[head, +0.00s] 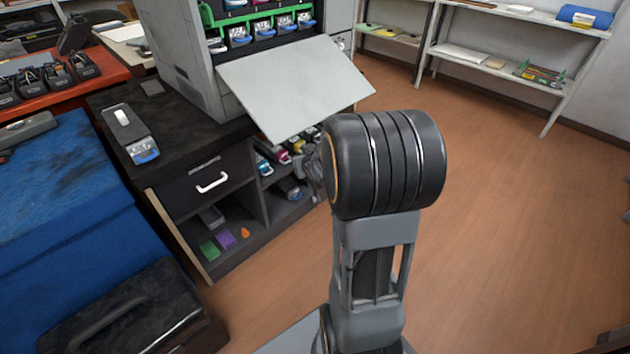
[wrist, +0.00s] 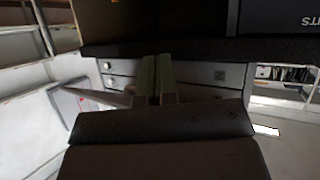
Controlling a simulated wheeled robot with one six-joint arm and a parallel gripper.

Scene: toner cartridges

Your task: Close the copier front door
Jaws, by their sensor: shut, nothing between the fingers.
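The copier (head: 185,50) stands on a dark cabinet, its front open on a green-framed bay with several blue-fronted cartridges (head: 262,27). Its front door (head: 297,85) is a flat pale panel, hinged at the bottom and swung down, sloping out past the cabinet's edge. My arm's thick black joint stands in front of the door's lower right corner in the head view. My gripper (wrist: 156,80) shows in the wrist view with its two fingers together and nothing between them. In the head view it is mostly hidden behind my arm. I cannot make out the door in the wrist view.
A loose cartridge (head: 130,135) lies on the cabinet top (head: 190,135), left of the door. Open shelves below the door hold more cartridges (head: 290,187). A blue-covered surface (head: 60,180) and a black case (head: 130,310) are at left. The wooden floor (head: 500,210) is clear at right.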

